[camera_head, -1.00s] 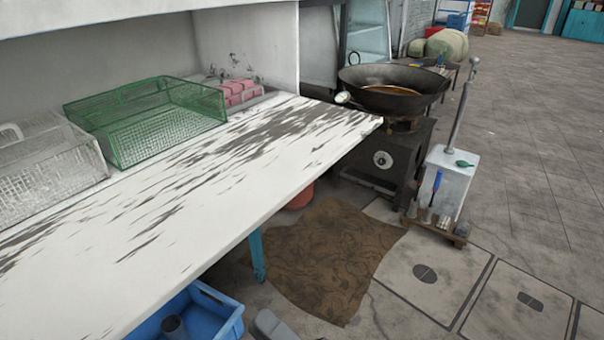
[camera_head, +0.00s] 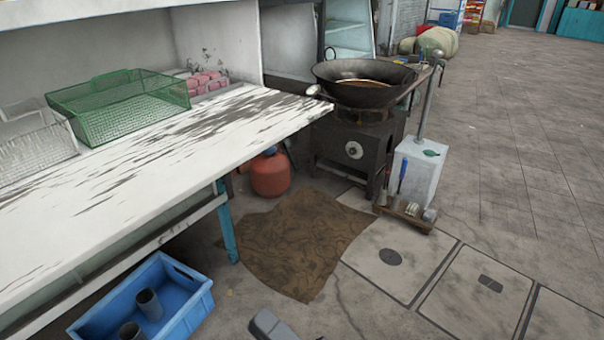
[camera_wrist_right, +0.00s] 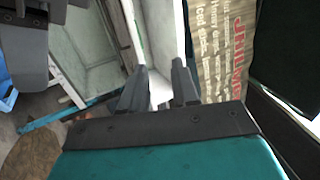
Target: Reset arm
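In the head view only a grey tip of my right gripper (camera_head: 270,326) shows at the bottom edge, over the floor to the right of the blue crate. In the right wrist view, my right gripper's (camera_wrist_right: 160,90) two dark fingers stand apart. Pale surfaces show in the gap, and I see nothing held between them. A grey part at the top left of the wrist view may be mine.
A white worn table (camera_head: 150,165) holds a green basket (camera_head: 120,110). A blue crate (camera_head: 190,318) sits below its front edge. A stove carries a black wok (camera_head: 363,90). A brown mat (camera_head: 300,245) and open floor lie to the right.

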